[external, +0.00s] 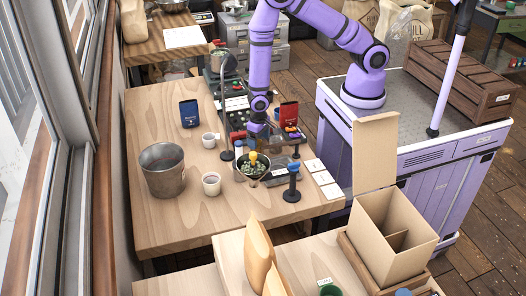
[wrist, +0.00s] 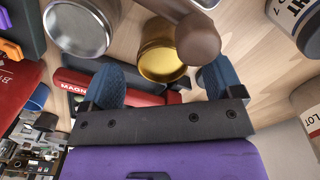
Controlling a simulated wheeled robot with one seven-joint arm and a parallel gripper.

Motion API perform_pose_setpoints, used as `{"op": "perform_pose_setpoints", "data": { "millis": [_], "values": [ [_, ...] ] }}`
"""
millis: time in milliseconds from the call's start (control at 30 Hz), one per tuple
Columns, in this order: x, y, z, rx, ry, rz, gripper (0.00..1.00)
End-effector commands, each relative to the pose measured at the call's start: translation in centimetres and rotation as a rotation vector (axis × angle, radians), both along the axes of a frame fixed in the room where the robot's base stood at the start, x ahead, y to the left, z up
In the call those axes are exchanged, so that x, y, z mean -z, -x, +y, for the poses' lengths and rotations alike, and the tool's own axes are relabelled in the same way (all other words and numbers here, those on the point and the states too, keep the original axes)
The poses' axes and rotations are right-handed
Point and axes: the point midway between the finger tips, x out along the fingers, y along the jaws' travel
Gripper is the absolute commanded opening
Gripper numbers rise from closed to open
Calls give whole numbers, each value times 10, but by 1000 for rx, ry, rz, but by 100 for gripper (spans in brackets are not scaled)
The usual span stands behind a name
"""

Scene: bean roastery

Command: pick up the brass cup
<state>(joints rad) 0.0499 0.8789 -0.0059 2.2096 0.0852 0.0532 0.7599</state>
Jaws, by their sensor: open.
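The brass cup (wrist: 160,58) shows in the wrist view as a round, gold-coloured vessel seen toward its open rim, between and just beyond my fingertips. My gripper (wrist: 156,78) is open, with one blue finger on each side of the cup, and nothing is held. A brown rounded handle (wrist: 198,42) crosses in front of the cup's right side. In the external view my gripper (external: 255,136) points down over the crowded part of the wooden table; I cannot clearly make out the brass cup there.
A silver tin (wrist: 82,25) stands close left of the cup in the wrist view. A red magnetic strip (wrist: 115,85) lies near the fingers. A bowl of greenish beans (external: 250,168), a blue-topped stand (external: 292,185) and a dark post (external: 227,120) crowd my gripper.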

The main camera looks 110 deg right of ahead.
Motion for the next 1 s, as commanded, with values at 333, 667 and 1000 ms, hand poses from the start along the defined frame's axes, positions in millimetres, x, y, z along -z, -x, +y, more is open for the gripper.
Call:
{"op": "perform_pose_setpoints", "data": {
  "millis": [333,667,1000],
  "values": [
    [24,-2,-3,-1,0,1,86],
    [59,-6,-6,-1,0,0,86],
    [61,-6,-6,-1,0,0,72]
  ]
}}
